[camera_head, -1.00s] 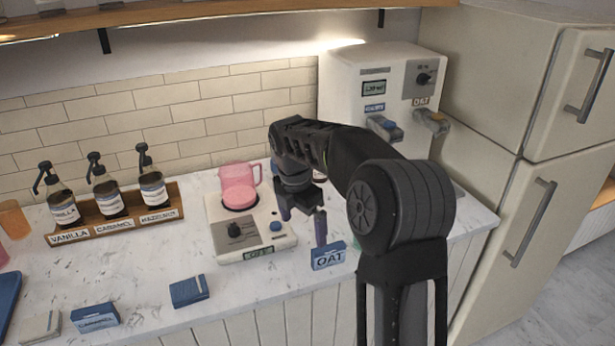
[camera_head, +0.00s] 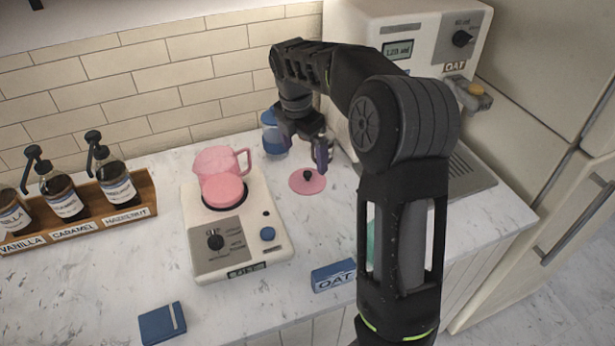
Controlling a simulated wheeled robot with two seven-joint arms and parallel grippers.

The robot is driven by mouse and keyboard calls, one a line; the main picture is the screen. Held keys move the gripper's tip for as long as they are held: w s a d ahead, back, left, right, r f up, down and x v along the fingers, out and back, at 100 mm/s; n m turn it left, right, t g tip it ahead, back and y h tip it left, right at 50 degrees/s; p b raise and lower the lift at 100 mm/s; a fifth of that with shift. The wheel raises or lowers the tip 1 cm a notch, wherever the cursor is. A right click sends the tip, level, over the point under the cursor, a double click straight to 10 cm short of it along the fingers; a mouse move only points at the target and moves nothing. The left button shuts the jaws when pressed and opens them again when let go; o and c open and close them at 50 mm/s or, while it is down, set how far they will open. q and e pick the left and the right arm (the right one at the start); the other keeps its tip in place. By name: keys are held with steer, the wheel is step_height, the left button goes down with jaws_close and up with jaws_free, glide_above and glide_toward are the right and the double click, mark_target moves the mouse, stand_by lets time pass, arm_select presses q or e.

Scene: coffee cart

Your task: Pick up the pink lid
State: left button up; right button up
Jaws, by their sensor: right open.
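The pink lid (camera_head: 308,181) lies flat on the marble counter, right of the hot plate. It is a round disc with a dark knob on top. My right gripper (camera_head: 304,160) is open and empty, with its fingers pointing down just above and behind the lid. The fingers look apart from the lid. My left gripper is not in view.
A pink pitcher (camera_head: 222,172) stands on the white hot plate (camera_head: 247,232) left of the lid. A blue cup (camera_head: 272,133) stands behind my gripper. The dispenser (camera_head: 405,45) is at the back right; syrup bottles (camera_head: 114,180) stand left.

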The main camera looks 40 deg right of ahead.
mark_target(307, 173)
steer(key=shift+d+f, duration=0.2)
steer(key=shift+f, duration=1.15)
steer(key=shift+f+p, duration=0.25)
steer(key=shift+p, duration=0.05)
steer(key=shift+w+d+f+p, duration=0.15)
steer(key=shift+f+p, duration=0.15)
steer(key=shift+f, duration=0.9)
steer(key=shift+s+d+f+p, duration=0.15)
steer(key=shift+f+p, duration=0.15)
steer(key=shift+f, duration=0.85)
steer(key=shift+w, duration=0.1)
steer(key=shift+c, duration=0.2)
steer(key=c, duration=1.1)
